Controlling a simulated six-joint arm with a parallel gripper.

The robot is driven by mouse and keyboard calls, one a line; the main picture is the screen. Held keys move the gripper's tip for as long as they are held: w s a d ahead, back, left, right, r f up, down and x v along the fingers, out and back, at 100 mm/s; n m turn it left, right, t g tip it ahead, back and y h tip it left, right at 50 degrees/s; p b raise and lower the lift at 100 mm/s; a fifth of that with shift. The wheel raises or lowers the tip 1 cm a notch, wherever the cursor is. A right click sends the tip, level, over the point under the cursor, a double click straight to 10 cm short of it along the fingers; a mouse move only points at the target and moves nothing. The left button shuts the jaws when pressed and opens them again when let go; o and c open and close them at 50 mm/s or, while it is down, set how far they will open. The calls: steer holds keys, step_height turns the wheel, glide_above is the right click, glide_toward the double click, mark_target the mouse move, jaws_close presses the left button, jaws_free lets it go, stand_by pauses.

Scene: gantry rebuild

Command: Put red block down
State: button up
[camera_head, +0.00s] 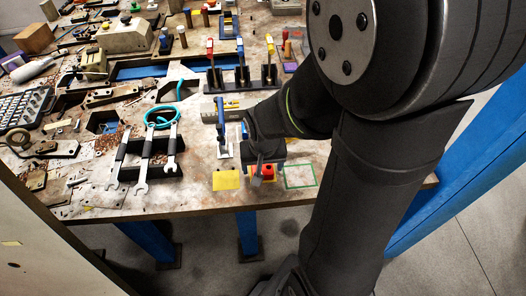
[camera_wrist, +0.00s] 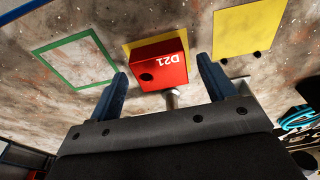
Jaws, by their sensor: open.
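The red block (camera_wrist: 158,66), marked D21, shows in the wrist view, with a yellow patch (camera_wrist: 135,47) partly visible behind it. It also shows small in the head view (camera_head: 268,172), at the front of the table below my gripper (camera_head: 260,164). In the wrist view my gripper (camera_wrist: 165,82) is open, with one blue finger on each side of the block and a visible gap on both sides. A short metal peg (camera_wrist: 171,98) shows at the block's near edge. Whether the block rests flat is hard to tell.
An empty green-outlined square (camera_head: 300,176) lies right of the block on the table. A yellow square (camera_head: 226,180) lies to its left. A blue-handled clamp (camera_head: 222,130) stands close behind. Wrenches on a rack (camera_head: 150,160) are farther left. The table's front edge (camera_head: 215,210) is near.

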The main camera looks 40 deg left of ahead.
step_height(320, 180, up, 11)
steer(key=s+d, duration=0.1)
stand_by(0.3)
steer(key=shift+f, duration=0.2)
steer(key=f, duration=0.8)
steer(key=w+a+f, duration=0.1)
steer(key=f, duration=0.3)
steer(key=shift+f, duration=0.1)
steer(key=shift+a+r, duration=0.1)
steer(key=shift+r, duration=0.1)
stand_by(0.3)
